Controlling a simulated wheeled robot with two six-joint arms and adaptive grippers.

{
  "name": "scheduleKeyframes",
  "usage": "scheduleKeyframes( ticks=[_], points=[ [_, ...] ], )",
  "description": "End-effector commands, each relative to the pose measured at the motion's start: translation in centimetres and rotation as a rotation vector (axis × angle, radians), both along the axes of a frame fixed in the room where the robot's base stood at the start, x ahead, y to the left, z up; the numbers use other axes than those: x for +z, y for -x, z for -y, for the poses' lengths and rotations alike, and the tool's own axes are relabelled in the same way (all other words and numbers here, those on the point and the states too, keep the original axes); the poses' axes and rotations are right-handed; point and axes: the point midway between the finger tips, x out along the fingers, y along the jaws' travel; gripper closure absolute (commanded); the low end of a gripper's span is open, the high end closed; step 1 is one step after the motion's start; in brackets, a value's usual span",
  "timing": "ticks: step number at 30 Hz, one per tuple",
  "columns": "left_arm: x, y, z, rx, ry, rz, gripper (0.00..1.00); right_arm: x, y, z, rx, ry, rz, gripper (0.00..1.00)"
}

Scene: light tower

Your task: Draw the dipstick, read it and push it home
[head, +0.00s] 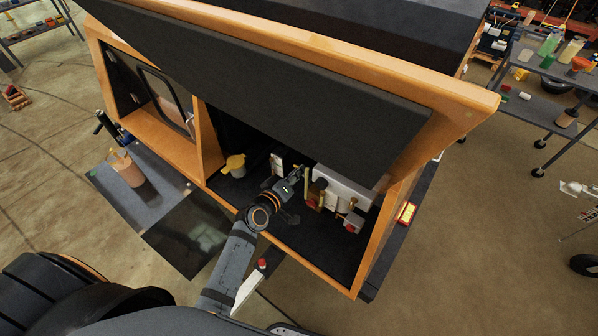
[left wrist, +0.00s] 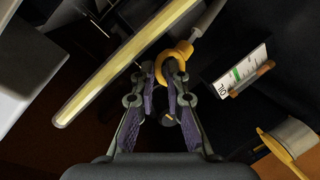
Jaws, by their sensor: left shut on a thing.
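My left gripper (head: 297,176) reaches into the open engine compartment in the head view. In the left wrist view its fingers (left wrist: 170,75) are shut on the yellow ring handle of the dipstick (left wrist: 177,55). A grey shaft or tube runs from the ring to the upper right; I cannot tell how far the dipstick is drawn. A white oil card (left wrist: 241,70) with a green band stands right of the ring. It also shows in the head view (head: 276,162), left of the gripper. My right gripper is not in view.
A pale yellow bar (left wrist: 125,60) slants close by the fingers. A yellow cap (head: 235,163) is left of the gripper, a white engine block (head: 345,184) right. The dark raised hood (head: 300,80) hangs above; the orange frame (head: 310,268) bounds the opening.

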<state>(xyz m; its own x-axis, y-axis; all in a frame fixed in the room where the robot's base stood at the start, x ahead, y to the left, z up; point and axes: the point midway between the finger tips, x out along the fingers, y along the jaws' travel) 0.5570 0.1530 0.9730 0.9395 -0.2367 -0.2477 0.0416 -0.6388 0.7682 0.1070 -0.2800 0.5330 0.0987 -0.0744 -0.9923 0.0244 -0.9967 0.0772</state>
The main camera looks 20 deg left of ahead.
Motion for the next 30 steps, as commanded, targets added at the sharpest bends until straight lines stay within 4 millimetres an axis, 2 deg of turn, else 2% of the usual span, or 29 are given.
scheduleKeyframes(
  ticks=[1, 3, 6, 9, 20, 21, 25, 30],
  points=[
    [2.6, 0.5, -0.2, 0.000, -0.007, 0.003, 1.00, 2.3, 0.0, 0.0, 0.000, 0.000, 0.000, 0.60],
    [4.2, 1.2, -0.5, -0.001, -0.007, 0.002, 1.00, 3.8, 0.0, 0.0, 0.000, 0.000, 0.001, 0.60],
    [6.0, 2.1, -0.8, -0.001, -0.006, 0.004, 1.00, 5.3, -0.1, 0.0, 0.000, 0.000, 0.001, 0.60],
    [6.9, 2.7, -1.0, -0.001, -0.007, 0.002, 1.00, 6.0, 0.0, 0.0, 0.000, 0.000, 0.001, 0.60],
    [7.0, 2.9, -1.1, -0.001, -0.005, 0.003, 1.00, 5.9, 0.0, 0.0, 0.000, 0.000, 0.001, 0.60],
    [7.0, 2.9, -1.1, -0.001, -0.005, 0.003, 0.85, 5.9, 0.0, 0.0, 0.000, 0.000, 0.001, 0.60],
    [7.0, 2.9, -1.1, -0.001, -0.004, 0.003, 0.67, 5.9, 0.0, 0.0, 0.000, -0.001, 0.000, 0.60],
    [7.0, 2.9, -1.1, -0.001, -0.003, 0.002, 0.65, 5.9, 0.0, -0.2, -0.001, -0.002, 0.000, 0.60]
  ],
)
